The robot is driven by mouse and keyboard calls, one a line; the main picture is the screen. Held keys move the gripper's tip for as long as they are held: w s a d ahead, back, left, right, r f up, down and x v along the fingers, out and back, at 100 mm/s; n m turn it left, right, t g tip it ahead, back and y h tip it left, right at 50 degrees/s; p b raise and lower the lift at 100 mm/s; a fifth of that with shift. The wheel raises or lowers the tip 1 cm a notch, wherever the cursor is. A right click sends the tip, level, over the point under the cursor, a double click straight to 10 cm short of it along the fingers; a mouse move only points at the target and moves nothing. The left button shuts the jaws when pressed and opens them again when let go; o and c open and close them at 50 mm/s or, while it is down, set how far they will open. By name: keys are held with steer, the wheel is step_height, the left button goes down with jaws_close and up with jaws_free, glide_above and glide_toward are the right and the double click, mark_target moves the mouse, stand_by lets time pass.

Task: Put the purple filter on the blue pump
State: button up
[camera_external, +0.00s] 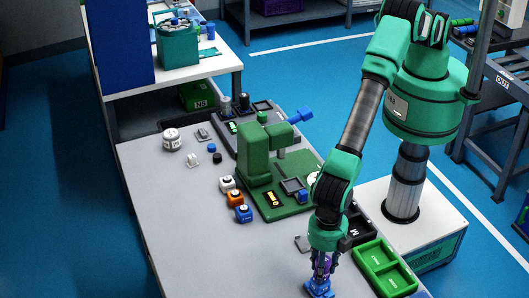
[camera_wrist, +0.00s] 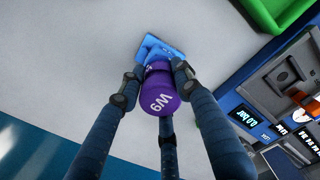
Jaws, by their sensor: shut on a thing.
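The purple filter (camera_wrist: 160,88), a short cylinder marked "W9", is held between the fingers of my gripper (camera_external: 322,264), which is shut on it. In the external view the filter (camera_external: 321,268) shows only in part between the fingers. The blue pump (camera_external: 318,289) stands at the near edge of the grey table, right below the gripper. In the wrist view the pump (camera_wrist: 157,47) lies just beyond the filter, which covers part of it. I cannot tell whether filter and pump touch.
The left side of the grey table (camera_external: 185,250) is mostly clear.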

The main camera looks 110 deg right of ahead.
steer(key=shift+f, duration=0.3)
steer(key=o, duration=1.2)
steer(key=shift+r, duration=0.1)
steer(key=shift+r, duration=6.1)
